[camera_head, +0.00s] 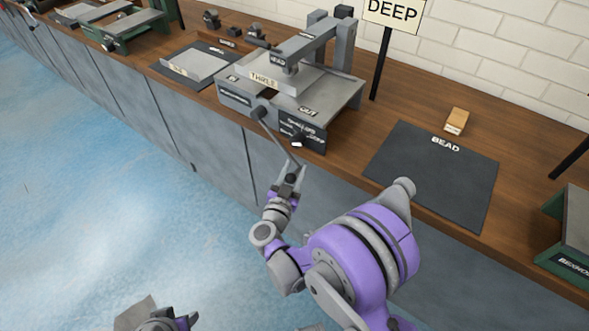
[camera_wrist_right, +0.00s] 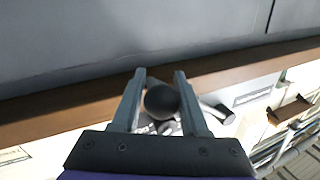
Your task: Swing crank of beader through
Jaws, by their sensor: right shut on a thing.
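The beader (camera_head: 290,84) is a grey machine on the wooden bench, with a raised arm over its bed and a plate reading THREE. Its crank (camera_head: 274,137) is a thin rod that slants down and right from a dark hub on the front face. My right gripper (camera_head: 291,172) is shut on the crank's handle end, low in front of the bench. In the right wrist view a dark round handle (camera_wrist_right: 162,101) sits between the two fingers. The handle is mostly hidden in the head view.
A dark BEAD mat (camera_head: 432,172) with a small wooden block (camera_head: 456,121) lies to the right. A DEEP sign (camera_head: 392,12) stands behind. A green machine (camera_head: 572,240) stands at the right edge.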

